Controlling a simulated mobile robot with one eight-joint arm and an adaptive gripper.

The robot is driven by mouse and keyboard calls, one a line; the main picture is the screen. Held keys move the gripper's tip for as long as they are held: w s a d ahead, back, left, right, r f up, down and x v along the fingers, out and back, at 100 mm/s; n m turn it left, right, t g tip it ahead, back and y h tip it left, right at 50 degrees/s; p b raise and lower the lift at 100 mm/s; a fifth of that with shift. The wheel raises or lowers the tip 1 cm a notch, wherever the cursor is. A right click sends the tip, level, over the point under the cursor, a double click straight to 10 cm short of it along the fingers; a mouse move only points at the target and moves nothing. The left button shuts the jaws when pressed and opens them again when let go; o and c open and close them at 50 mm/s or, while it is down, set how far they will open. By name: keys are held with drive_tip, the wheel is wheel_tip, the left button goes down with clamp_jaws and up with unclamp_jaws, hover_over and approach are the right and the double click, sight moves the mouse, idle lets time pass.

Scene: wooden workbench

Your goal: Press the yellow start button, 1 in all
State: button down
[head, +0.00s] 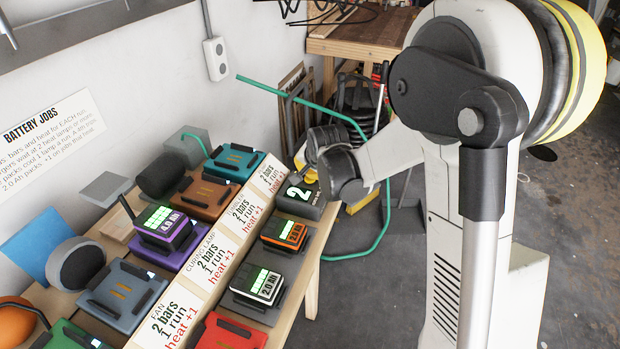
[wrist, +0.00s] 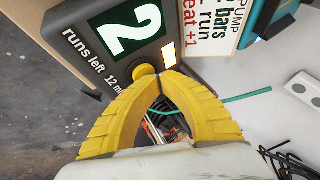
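A dark box (wrist: 95,62) with a lit green display reading 2 fills the upper left of the wrist view, with the words "runs left" and "12 mi…" beside it. It also shows in the head view (head: 292,209). The round yellow button (wrist: 144,71) is on this box, right at the fingertips. My gripper (wrist: 163,75) has yellow fingers whose tips meet, with nothing seen between them. The left finger overlaps the button's lower edge. I cannot tell whether they touch. In the head view my gripper (head: 311,175) is over the box's far end, partly hidden by my arm.
A pale lit strip (wrist: 168,54) is beside the button. The bench holds a white label strip (head: 225,235), battery packs such as the purple one (head: 164,228) and orange one (head: 286,234), and several docks. A green hose (head: 377,225) hangs at the bench's right.

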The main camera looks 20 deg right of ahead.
idle(0.3)
drive_tip(key=shift+r+p, duration=0.55)
drive_tip(key=shift+r, duration=0.2)
drive_tip(key=shift+r+p, duration=1.85)
drive_tip(key=shift+r, duration=0.7)
